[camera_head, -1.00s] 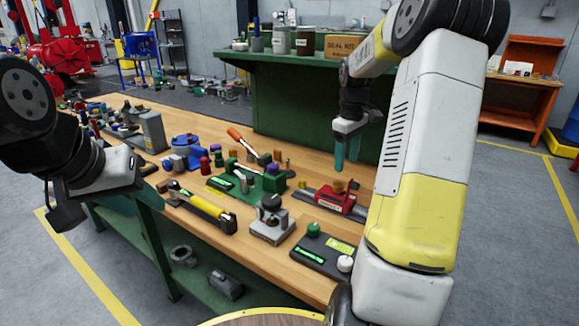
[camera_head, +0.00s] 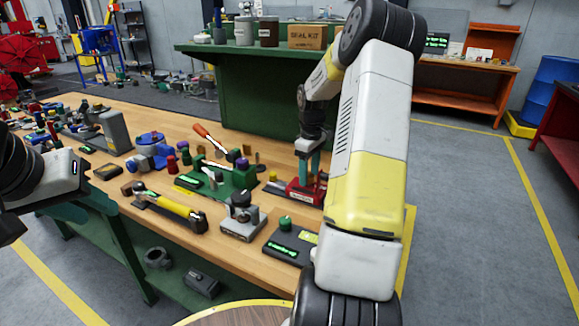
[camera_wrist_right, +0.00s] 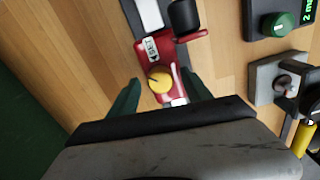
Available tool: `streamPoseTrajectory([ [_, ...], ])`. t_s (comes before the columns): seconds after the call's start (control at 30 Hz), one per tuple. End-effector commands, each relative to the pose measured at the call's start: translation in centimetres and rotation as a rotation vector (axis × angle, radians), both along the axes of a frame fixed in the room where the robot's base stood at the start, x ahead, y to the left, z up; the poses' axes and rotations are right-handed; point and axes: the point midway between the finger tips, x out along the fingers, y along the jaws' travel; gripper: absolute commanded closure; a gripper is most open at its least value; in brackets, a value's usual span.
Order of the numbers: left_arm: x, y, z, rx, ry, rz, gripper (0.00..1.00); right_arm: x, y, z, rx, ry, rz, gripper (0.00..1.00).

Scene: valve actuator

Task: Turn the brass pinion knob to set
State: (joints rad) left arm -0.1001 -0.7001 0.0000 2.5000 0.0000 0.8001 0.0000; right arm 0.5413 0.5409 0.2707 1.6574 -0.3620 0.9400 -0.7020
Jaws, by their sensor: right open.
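The brass pinion knob (camera_wrist_right: 159,80) sits on a red device, round and with a dark mark on its top. In the head view the red device (camera_head: 305,195) stands at the right end of the bench, partly hidden by my right arm. My right gripper (camera_head: 308,167) points down over it with teal fingers. In the right wrist view the open fingers (camera_wrist_right: 160,80) lie on either side of the knob, with gaps showing; their height relative to it is unclear. My left gripper (camera_head: 70,212) is at the left bench edge, its jaw state unclear.
A green fixture with an orange-handled lever (camera_head: 225,180) stands left of the red device. A grey gauge block (camera_head: 242,217) and a dark box with a green knob (camera_head: 285,224) are nearer the front. A yellow cylinder tool (camera_head: 172,207) lies further left.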

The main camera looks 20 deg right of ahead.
Motion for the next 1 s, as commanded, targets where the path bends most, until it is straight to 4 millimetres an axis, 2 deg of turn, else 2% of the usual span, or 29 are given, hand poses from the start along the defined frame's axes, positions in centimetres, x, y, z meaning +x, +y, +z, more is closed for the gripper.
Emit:
streamPoseTrajectory([
  [0.07,0.0,0.0,0.0,0.0,0.0,0.0,0.64,-0.01,-0.01,0.01,0.0,0.0,0.0,0.43],
  [0.1,0.0,0.0,0.0,0.0,0.0,0.0,0.64,-0.01,-0.01,0.02,0.0,0.0,0.0,0.47],
  [0.3,0.0,0.0,0.0,0.0,0.0,0.0,0.64,0.0,0.0,0.04,0.0,0.0,0.0,0.86],
  [0.37,0.0,0.0,0.0,0.0,0.0,0.0,0.64,0.0,0.0,0.04,0.0,0.0,0.0,0.98],
  [0.4,0.0,0.0,0.0,0.0,0.0,0.0,0.64,0.01,-0.01,0.05,0.0,0.0,0.0,1.0],
  [0.73,0.0,0.0,0.0,0.0,0.0,0.0,0.64,0.03,0.02,0.07,-0.002,0.0,-0.052,1.0],
  [1.0,0.0,0.0,0.0,0.0,0.0,0.0,0.64,0.0,0.07,0.06,-0.001,0.0,-0.232,1.0],
])
